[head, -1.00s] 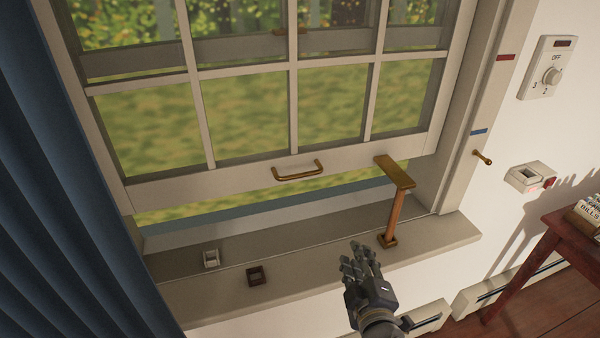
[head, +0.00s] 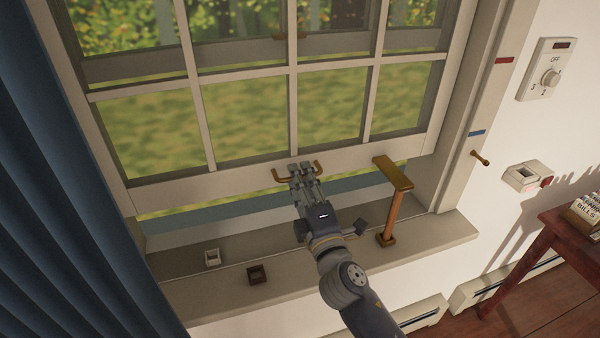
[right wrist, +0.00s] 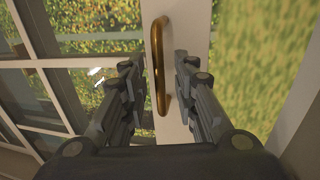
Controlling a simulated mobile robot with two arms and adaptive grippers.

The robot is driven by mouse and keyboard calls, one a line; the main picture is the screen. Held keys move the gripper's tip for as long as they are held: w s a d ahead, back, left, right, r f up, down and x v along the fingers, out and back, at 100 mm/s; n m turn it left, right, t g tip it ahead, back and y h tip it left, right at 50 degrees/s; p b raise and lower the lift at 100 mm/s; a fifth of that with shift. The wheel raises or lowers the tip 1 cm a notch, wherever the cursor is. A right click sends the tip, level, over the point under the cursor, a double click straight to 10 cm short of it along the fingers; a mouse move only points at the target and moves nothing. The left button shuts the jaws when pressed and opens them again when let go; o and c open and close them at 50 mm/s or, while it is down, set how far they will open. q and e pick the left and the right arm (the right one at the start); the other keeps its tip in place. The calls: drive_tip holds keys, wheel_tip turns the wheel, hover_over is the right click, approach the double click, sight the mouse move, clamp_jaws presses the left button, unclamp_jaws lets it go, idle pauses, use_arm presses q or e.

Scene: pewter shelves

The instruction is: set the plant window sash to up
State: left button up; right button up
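The window sash (head: 232,181) is a white-framed grid of panes, raised a little above the sill, with a gap below its bottom rail. A brass handle (head: 281,175) is on that rail. My right gripper (head: 305,170) is at the handle, its fingers covering the handle's middle. In the right wrist view, the brass handle (right wrist: 160,65) stands between the two separated fingers of the gripper (right wrist: 158,85); neither finger clearly touches it. My left gripper is out of view.
A brass peg (head: 481,158) and red and blue marks are on the right jamb. A blue curtain (head: 75,200) hangs at left; a red table (head: 560,235) stands at right.

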sight(293, 116)
drive_tip(key=shift+w+a+r, duration=0.1)
drive_tip(key=shift+w+a, duration=0.05)
drive_tip(key=shift+w, duration=0.4)
clamp_jaws()
drive_tip(key=shift+r, duration=0.1)
wheel_tip(293, 116, up, 12)
drive_tip(key=p, duration=1)
drive_tip(key=shift+p, duration=0.3)
drive_tip(key=shift+w+f, duration=0.1)
drive_tip(key=shift+f, duration=0.25)
